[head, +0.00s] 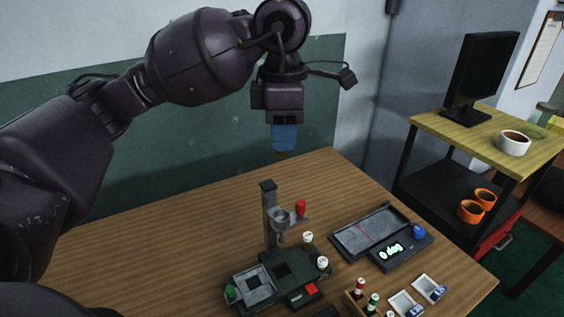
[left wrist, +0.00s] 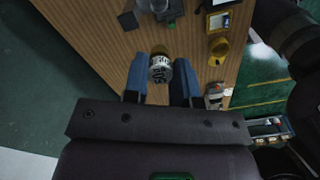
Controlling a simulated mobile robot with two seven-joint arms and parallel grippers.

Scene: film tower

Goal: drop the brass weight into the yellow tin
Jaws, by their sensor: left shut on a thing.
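My left gripper (head: 284,150) points straight down above the back of the wooden table, high over its surface. In the left wrist view, the weight (left wrist: 160,68) sits between the fingertips, with a pale, dark-lettered face towards the camera. A round yellow thing, perhaps the yellow tin (left wrist: 218,50), stands on the table right of the fingers there. I cannot make out a yellow tin in the head view. My right gripper is not in view.
A dark stand with a post (head: 269,215) rises from the table below the gripper. A scale reading "0 deg" (head: 392,250) and a grey tray (head: 370,232) lie to its right. Small bottles (head: 373,302) and white trays (head: 430,288) are at the front. The table's left part is clear.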

